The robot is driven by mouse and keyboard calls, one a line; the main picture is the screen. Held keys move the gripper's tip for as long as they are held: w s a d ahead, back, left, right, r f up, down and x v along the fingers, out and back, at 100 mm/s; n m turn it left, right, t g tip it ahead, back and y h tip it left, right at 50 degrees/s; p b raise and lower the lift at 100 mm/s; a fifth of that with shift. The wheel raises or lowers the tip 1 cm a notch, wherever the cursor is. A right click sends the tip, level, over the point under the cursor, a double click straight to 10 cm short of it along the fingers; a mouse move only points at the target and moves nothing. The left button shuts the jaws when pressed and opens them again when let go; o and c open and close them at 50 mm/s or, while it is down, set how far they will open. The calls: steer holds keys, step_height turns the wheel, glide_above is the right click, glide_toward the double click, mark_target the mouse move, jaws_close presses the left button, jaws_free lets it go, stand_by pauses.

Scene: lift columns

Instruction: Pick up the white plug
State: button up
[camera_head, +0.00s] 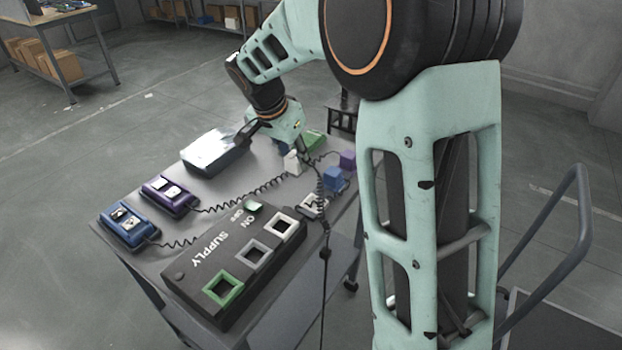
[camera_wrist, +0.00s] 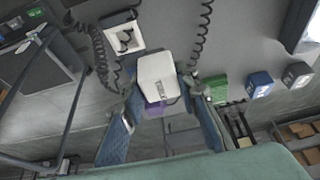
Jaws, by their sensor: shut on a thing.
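The white plug (camera_head: 292,163) is a small pale block at the lower end of my gripper (camera_head: 291,150) in the head view. In the wrist view the white plug (camera_wrist: 157,76) sits between my two fingers, which are shut on it. A dark coiled cord passes beside it. How far the plug is above the table cannot be told.
The supply box (camera_head: 236,259) has green, grey and white framed sockets. Purple (camera_head: 171,194) and blue (camera_head: 128,223) units stand at the left, with coiled cords. A purple block (camera_head: 348,159) and a blue block (camera_head: 335,179) are right of my gripper. A grey case (camera_head: 217,151) lies behind.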

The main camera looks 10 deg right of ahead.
steer(key=w+a+r, duration=0.4)
steer(key=w+a, duration=0.1)
steer(key=a, duration=0.2)
steer(key=shift+w+p, duration=0.3)
steer(key=shift+w, duration=0.05)
steer(key=shift+r, duration=0.1)
